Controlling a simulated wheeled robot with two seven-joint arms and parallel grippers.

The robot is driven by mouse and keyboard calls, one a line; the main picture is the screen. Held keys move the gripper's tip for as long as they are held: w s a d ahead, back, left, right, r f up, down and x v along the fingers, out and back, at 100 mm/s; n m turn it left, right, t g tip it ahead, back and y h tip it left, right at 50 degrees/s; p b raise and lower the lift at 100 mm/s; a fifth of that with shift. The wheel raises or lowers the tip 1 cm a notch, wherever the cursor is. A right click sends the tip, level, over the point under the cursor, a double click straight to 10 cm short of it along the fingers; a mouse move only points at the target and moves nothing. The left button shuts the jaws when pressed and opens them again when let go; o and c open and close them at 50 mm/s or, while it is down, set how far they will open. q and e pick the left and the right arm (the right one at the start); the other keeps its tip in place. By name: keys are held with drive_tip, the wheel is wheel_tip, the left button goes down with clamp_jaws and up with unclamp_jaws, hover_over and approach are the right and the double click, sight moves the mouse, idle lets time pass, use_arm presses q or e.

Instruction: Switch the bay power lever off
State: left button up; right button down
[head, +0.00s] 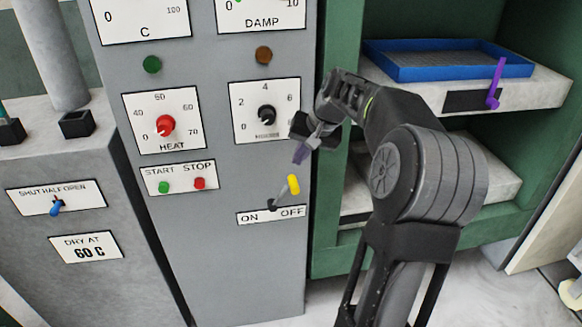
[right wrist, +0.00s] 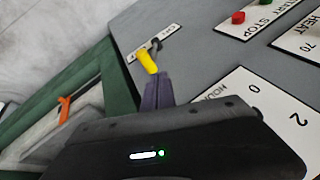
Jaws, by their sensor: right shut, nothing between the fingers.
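The bay power lever (head: 293,185) has a yellow tip and a grey stem, on the grey panel above a white ON / OFF label (head: 271,215). It leans up and right, toward the OFF side. My right gripper (head: 300,154) is shut and empty, just above the yellow tip in the head view. In the right wrist view the closed purple-grey fingers (right wrist: 157,92) end right beside the yellow tip (right wrist: 147,62). I cannot tell whether they touch it. My left gripper is not in view.
START and STOP buttons (head: 181,185), a red HEAT knob (head: 166,126) and a black knob (head: 266,115) sit nearby on the panel. A green cabinet (head: 345,50) on the right holds a blue tray (head: 420,73) and a purple handle (head: 496,84). An orange handle (right wrist: 64,108) shows in the right wrist view.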

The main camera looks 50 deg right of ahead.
drive_tip(key=v, duration=0.3)
drive_tip(key=shift+s+r, duration=0.2)
drive_tip(key=shift+r, duration=0.05)
idle(0.4)
